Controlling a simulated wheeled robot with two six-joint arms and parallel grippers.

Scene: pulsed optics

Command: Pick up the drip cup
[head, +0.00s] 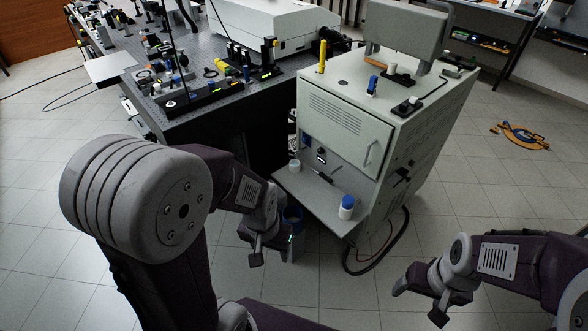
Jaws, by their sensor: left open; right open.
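A small pale cup (295,166), which looks like the drip cup, stands at the left end of the fold-down shelf (318,199) on the front of the grey cabinet. A white jar with a blue lid (347,208) stands near the shelf's right front corner. My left gripper (273,249) is open and empty, pointing down in front of the shelf, lower in the picture than the cup and apart from it. My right gripper (420,304) is open and empty over the floor, to the right of the cabinet.
A blue bin (292,216) shows partly behind my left gripper. The grey cabinet (345,125) has a black hose (376,268) on the floor beside it. The optical table (205,110) carries several optics at the left. The right floor is mostly clear.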

